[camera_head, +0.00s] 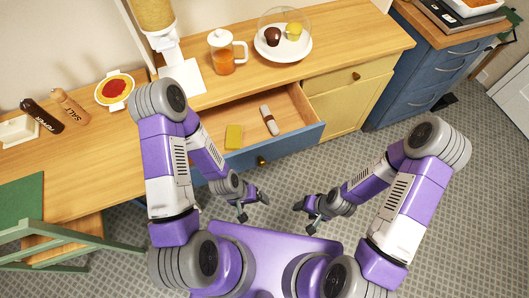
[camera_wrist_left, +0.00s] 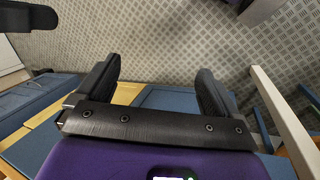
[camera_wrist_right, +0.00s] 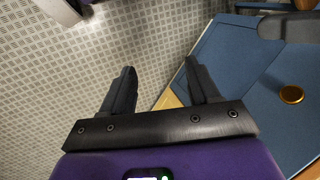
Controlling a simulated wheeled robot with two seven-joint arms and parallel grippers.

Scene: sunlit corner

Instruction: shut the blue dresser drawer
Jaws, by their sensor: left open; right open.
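The blue dresser drawer (camera_head: 295,142) stands pulled out from under the wooden top in the head view. A yellow block (camera_head: 233,136) and a brown-and-white item (camera_head: 269,120) lie inside it. Its round brass knob (camera_head: 261,160) faces me; a brass knob on a blue front also shows in the right wrist view (camera_wrist_right: 291,95). My left gripper (camera_head: 253,207) is open and empty, in front of the drawer and apart from it. My right gripper (camera_head: 304,218) is open and empty, farther right and also apart from the drawer. My left arm hides the drawer's left end.
A glass teapot (camera_head: 223,54) and a plate with a clear dome (camera_head: 283,45) stand on the top above the drawer. A yellow cupboard (camera_head: 346,98) adjoins on the right, with a blue cabinet (camera_head: 424,76) beyond. A green chair (camera_head: 60,238) stands left. Tiled floor lies open on the right.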

